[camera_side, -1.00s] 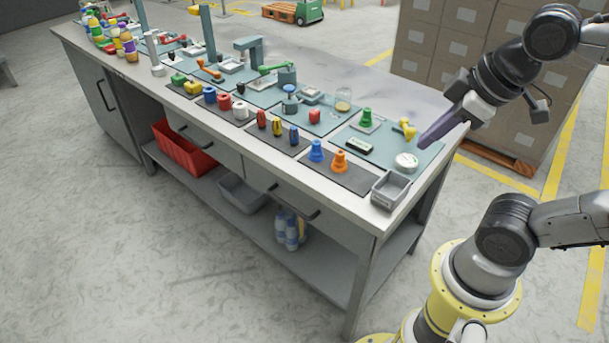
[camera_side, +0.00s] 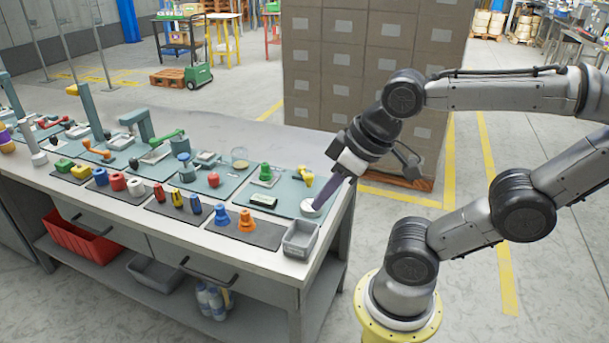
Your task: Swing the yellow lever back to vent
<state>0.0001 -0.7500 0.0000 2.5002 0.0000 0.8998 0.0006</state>
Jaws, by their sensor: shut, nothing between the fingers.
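The yellow lever (camera_side: 307,180) stands small at the right end of the bench, on a teal mat. Its exact angle and any vent mark are too small to tell. My gripper (camera_side: 318,206) is shut and empty, with its purple fingers pointing down and left. The fingertips are to the right of and nearer the camera than the lever, apart from it in the picture. They overlap the edge of a round white dial-like disc (camera_side: 309,209); I cannot tell whether they touch it.
A green knob (camera_side: 265,172) and a dark box (camera_side: 262,200) sit left of the lever. Stacked cartons (camera_side: 350,80) stand behind the bench.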

